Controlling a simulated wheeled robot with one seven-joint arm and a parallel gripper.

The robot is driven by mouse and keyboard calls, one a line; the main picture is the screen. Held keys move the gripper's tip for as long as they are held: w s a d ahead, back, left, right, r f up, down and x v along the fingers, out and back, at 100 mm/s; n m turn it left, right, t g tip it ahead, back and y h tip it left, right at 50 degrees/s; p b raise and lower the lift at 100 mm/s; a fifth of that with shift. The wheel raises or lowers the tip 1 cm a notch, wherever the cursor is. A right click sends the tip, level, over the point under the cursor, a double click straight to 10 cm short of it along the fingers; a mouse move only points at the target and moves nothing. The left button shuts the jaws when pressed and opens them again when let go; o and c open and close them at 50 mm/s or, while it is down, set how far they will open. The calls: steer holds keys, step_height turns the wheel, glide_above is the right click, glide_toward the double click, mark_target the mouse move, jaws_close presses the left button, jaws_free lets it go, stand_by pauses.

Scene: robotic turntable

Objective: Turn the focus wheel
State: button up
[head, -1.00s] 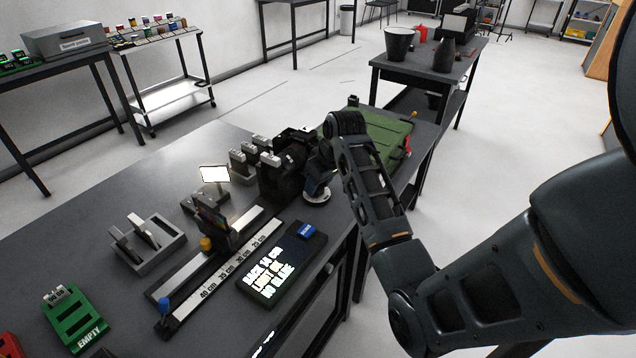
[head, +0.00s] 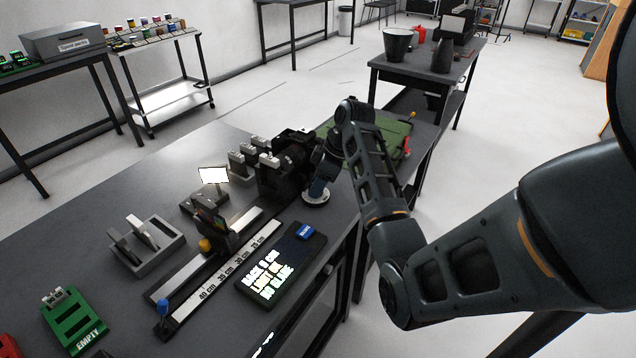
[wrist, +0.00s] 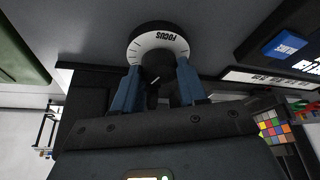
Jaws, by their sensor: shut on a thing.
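The focus wheel (wrist: 143,52) is a dark round knob with a white marked ring labelled FOCUS, at the top of the wrist view. In the head view its white ring (head: 316,198) shows on the table beside the black camera (head: 278,182). My gripper (wrist: 158,68) has its two blue fingers on either side of the knob's dark centre and is shut on it. In the head view my gripper (head: 318,186) comes down over the wheel, and my wrist hides part of it. The display panel (head: 255,288) shows several lines of white text.
A rail with a centimetre scale (head: 225,274) runs in front of the camera, with a small chart stand (head: 210,228) on it. A lit white panel (head: 213,175) stands behind the rail. A green case (head: 388,135) lies behind my wrist. A grey slotted holder (head: 150,250) stands at left.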

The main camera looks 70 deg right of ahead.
stand_by(0.5)
steer(key=o, duration=1.1)
steer(key=shift+c, duration=0.2)
steer(key=v, duration=0.7)
steer(key=shift+r, duration=0.45)
